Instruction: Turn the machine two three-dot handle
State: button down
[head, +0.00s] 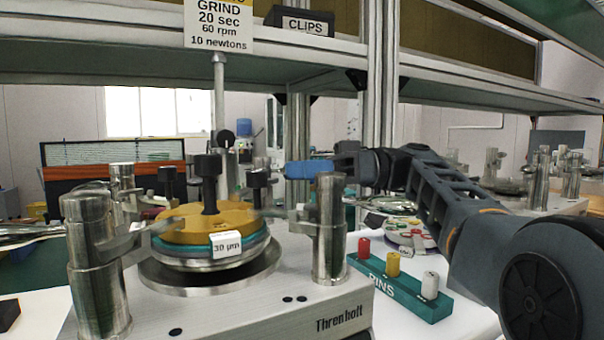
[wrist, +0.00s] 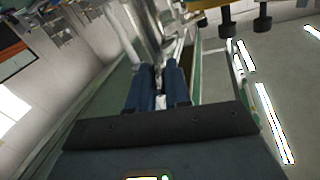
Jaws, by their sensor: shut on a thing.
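The machine (head: 255,318), lettered "Threnholt", fills the front of the head view. A round stack with a yellow top (head: 180,226) and a "30 µm" tag sits on it. Metal posts stand around it: front left (head: 95,262), front right (head: 330,232) and back left (head: 122,180). One dot shows by the front left post and two by the front right. My gripper (head: 292,170) is behind the front right post. In the wrist view its blue fingers (wrist: 156,80) are shut on a silver metal part (wrist: 161,102), seemingly a handle. Its dot mark is not visible.
A green PINS block (head: 400,287) with red, yellow and white pegs stands right of the machine, below my arm. A shelf (head: 140,68) with GRIND and CLIPS signs spans above. Another machine (head: 535,190) stands at the right.

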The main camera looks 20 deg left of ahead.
dwell(0.4)
jog(key=c, duration=1.1)
grip_release()
